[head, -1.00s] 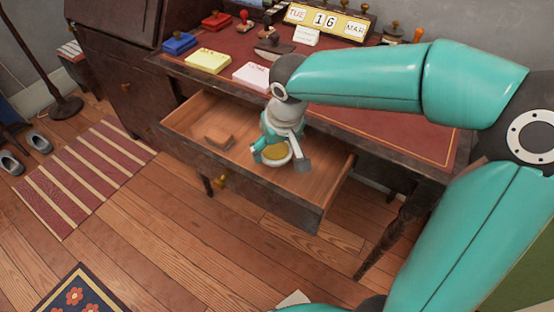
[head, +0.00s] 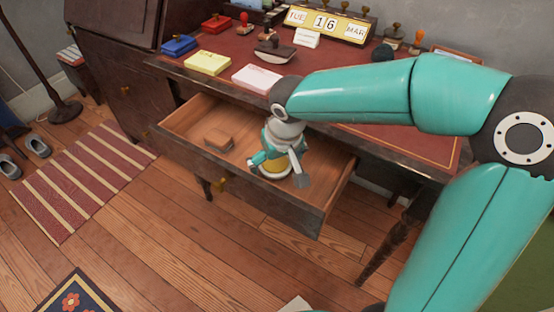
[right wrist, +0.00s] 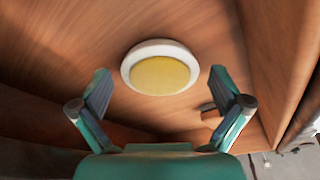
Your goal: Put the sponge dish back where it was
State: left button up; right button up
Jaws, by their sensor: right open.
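The sponge dish, a round white dish with a yellow pad, lies in the open desk drawer (head: 185,150). In the head view the dish (head: 274,174) is partly hidden by my right gripper (head: 277,170). In the right wrist view the dish (right wrist: 160,72) shows whole, flat against the wooden drawer floor. My right gripper is open above it, one finger to each side, with visible gaps between the fingers and the rim. My left gripper is not in view.
A small brown block (head: 219,139) lies in the drawer, left of the dish. The drawer front (head: 290,212) and side walls surround the gripper. The desk top above holds a yellow note pad (head: 208,63), a pink pad (head: 257,78) and a calendar (head: 328,22).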

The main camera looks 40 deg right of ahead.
aim_at(282, 175)
jog(key=shift+r, duration=0.2)
jog(key=p+v, duration=0.4)
jog(key=v, duration=0.7)
jog(key=shift+r, duration=0.4)
jog(key=shift+s, duration=0.25)
